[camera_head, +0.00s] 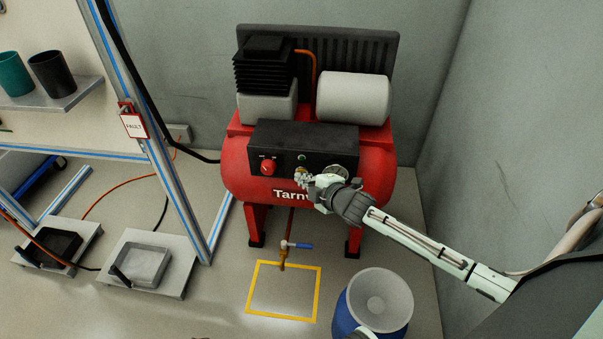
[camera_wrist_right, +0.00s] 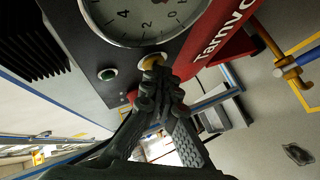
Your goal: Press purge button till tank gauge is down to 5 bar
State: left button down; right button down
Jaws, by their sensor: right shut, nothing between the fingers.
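The red compressor (camera_head: 235,170) stands against the back wall with a black control panel (camera_head: 265,138) on its front. In the right wrist view, a round white tank gauge (camera_wrist_right: 150,18) is cut off by the top edge; its needle reading cannot be told. Below the gauge is a yellow-rimmed button (camera_wrist_right: 149,59), partly hidden by my right fingertips. My right gripper (camera_head: 303,177) is shut and empty at the panel; its fingertips (camera_wrist_right: 155,64) are at the button and look to touch it. How far the button is pressed cannot be told.
A red knob (camera_head: 267,168) and a green button (camera_wrist_right: 107,74) are on the panel. A drain valve with a blue handle (camera_head: 303,246) hangs below the tank, above a yellow floor square (camera_head: 283,317). A blue barrel (camera_head: 347,315) stands front right. A shelf frame is left.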

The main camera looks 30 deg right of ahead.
dwell(0.7)
jog(key=shift+s+a+p, duration=0.45)
jog(key=shift+s+a, duration=0.05)
jog(key=shift+s, duration=0.15)
jog(key=s+a+p, duration=0.1)
jog(key=s, duration=0.1)
jog(key=s+a, duration=0.2)
jog(key=shift+p, duration=0.4)
dwell(0.4)
